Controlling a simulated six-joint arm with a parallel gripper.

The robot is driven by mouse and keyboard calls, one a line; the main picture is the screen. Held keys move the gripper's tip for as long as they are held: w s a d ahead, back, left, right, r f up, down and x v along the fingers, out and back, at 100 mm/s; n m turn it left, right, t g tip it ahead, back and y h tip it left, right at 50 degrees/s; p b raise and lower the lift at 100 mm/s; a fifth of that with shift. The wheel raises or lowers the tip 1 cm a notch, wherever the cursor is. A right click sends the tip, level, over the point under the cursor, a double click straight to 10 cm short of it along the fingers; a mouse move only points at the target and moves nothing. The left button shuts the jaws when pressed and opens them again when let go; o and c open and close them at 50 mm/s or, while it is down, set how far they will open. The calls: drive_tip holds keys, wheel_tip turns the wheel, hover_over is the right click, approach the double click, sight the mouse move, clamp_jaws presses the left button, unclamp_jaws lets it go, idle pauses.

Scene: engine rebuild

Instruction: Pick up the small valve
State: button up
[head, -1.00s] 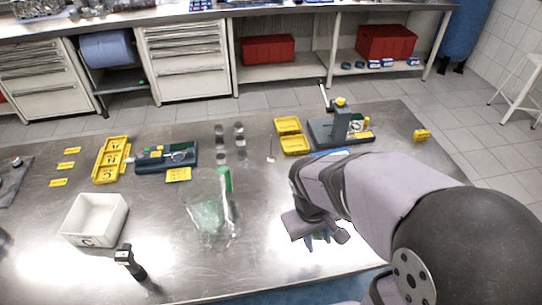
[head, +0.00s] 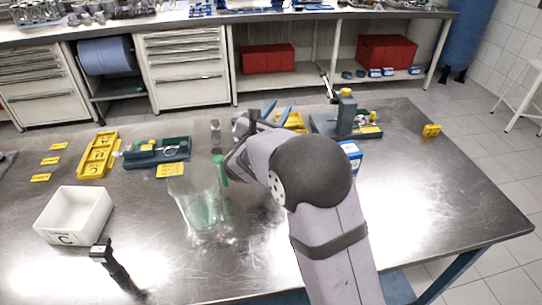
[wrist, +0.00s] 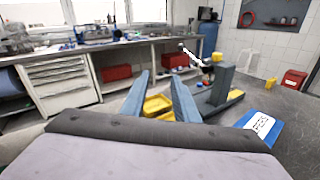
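My gripper (head: 277,110) is raised above the middle of the bench, at the left yellow tray in the head view, pointing to the far side. Its two blue fingers are apart with nothing between them in the wrist view (wrist: 161,77). I cannot make out the small valve in either current view. My arm covers the bench just left of the yellow trays (head: 294,121), where a small thin-stemmed piece lay in the earlier head frame. The yellow trays also show beyond the fingers in the wrist view (wrist: 157,105).
A grey fixture (head: 346,118) stands right of the trays. A blue-and-white box (head: 351,154) lies nearer. A clear container (head: 201,203), a green piece (head: 221,171) and a white bin (head: 74,214) are at left. The right side of the bench is mostly clear.

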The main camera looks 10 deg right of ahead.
drive_tip(key=f+n, duration=0.1)
drive_tip(key=f, duration=0.1)
drive_tip(key=w+a+f+n, duration=0.1)
drive_tip(key=f, duration=0.2)
drive_tip(key=f+p, duration=0.1)
drive_tip(key=f, duration=0.2)
drive_tip(key=shift+w+a+n+t+y, duration=0.3)
drive_tip(key=shift+w+n+t, duration=0.05)
drive_tip(key=shift+n+t, duration=0.05)
drive_tip(key=shift+p+x, duration=0.3)
drive_tip(key=shift+x, duration=0.65)
drive_tip(key=shift+w+d+f, duration=0.15)
drive_tip(key=shift+w+d, duration=0.1)
drive_tip(key=shift+w, duration=0.25)
clamp_jaws()
